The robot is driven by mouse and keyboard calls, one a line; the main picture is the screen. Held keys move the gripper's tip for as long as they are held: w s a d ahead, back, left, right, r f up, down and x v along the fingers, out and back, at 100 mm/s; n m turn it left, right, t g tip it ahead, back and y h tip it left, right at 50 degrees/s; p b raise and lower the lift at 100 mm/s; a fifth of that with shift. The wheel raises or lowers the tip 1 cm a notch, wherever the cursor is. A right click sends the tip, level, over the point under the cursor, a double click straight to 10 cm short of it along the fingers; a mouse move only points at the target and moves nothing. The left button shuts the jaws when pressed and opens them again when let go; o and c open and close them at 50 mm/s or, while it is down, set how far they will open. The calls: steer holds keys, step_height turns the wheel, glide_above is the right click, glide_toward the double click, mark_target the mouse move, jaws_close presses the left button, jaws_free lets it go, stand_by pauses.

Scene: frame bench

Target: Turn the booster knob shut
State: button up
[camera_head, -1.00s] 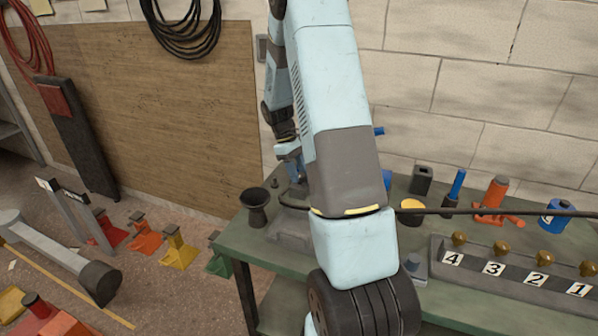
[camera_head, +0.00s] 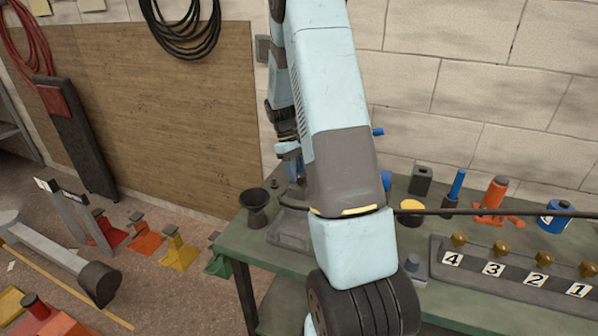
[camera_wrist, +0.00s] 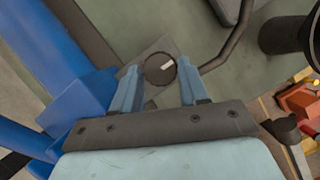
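The booster knob (camera_wrist: 159,70) is a round dark disc with a white mark, on a grey square plate in the wrist view. The mark points right and slightly up in that picture. My gripper (camera_wrist: 159,72) is open, with one light-blue finger on each side of the knob. Gaps show between the fingers and the knob, and nothing is held. I cannot tell whether the fingertips are level with the knob or above it. In the head view my arm hides the knob, and my gripper's fingers are not clear there.
A blue body (camera_wrist: 60,60) stands close left of my gripper in the wrist view. A dark cable (camera_wrist: 232,45) runs right of the knob. On the green bench (camera_head: 245,240) are a black funnel-shaped cup (camera_head: 257,208), an orange jack (camera_head: 495,195) and a numbered block (camera_head: 500,270).

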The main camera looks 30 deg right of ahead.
steer(key=o, duration=0.4)
steer(key=shift+c, duration=0.2)
steer(key=shift+r, duration=0.1)
steer(key=v, duration=1.3)
steer(key=shift+r, duration=0.2)
steer(key=shift+w, duration=0.1)
